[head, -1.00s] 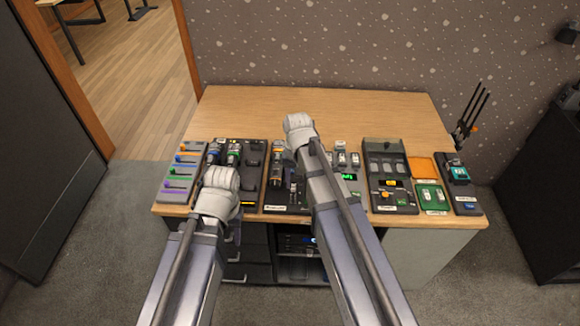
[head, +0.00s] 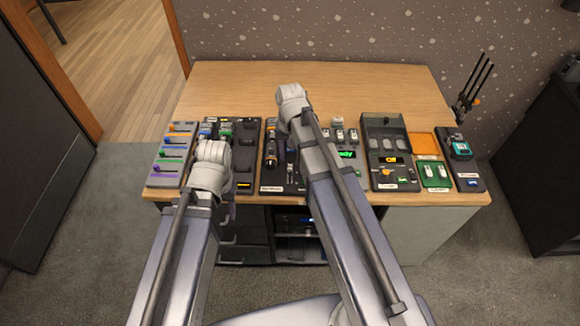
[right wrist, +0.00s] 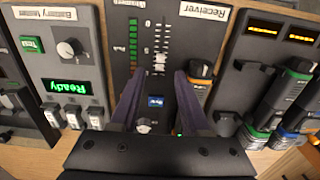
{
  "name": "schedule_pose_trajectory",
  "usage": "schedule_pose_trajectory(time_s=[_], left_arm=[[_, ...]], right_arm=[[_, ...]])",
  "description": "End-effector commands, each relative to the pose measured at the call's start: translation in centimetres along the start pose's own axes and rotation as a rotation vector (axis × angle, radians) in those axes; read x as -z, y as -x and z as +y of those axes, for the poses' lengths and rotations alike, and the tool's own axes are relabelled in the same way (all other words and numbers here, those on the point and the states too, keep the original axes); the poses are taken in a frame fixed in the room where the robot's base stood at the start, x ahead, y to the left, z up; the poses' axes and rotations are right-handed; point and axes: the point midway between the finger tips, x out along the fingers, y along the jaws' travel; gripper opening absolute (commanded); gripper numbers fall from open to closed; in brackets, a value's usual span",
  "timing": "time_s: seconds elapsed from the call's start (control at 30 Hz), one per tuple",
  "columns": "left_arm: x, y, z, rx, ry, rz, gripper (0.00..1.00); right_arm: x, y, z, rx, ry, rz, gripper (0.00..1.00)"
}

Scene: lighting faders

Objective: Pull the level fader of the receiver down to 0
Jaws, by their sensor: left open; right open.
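The receiver (right wrist: 182,45) is a dark panel with an upside-down label in the right wrist view. In the head view the receiver (head: 271,188) is partly covered by my right arm, which hides that gripper. My left gripper is hidden behind its arm.
The battery monitor (right wrist: 75,50) with a green display stands left of the receiver in the right wrist view. A charger with several battery packs (right wrist: 285,110) is on the right. In the head view, coloured faders (head: 172,160) stand at the table's left; the back of the tabletop (head: 240,85) is clear.

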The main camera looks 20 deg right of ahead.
Motion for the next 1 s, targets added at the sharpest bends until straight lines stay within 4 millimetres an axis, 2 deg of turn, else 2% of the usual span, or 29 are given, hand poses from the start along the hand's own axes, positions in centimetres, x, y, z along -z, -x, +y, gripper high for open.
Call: schedule_pose_trajectory(time_s=[0.03,0.3,0.67,1.0], left_arm=[[0.1,-1.4,0.1,0.0,0.0,0.0,0.5],[0.3,-4.3,0.4,0.0,0.0,0.0,0.5],[0.3,-4.6,0.4,0.0,0.0,0.0,0.5],[0.3,-4.6,0.4,0.0,0.0,0.0,0.5]], right_arm=[[0.0,-1.4,0.0,0.0,0.0,0.0,0.46],[0.0,-4.4,0.0,0.0,0.0,0.0,0.46],[0.0,-4.6,0.0,0.0,0.0,0.0,0.46],[0.0,-4.6,0.0,0.0,0.0,0.0,0.1]])
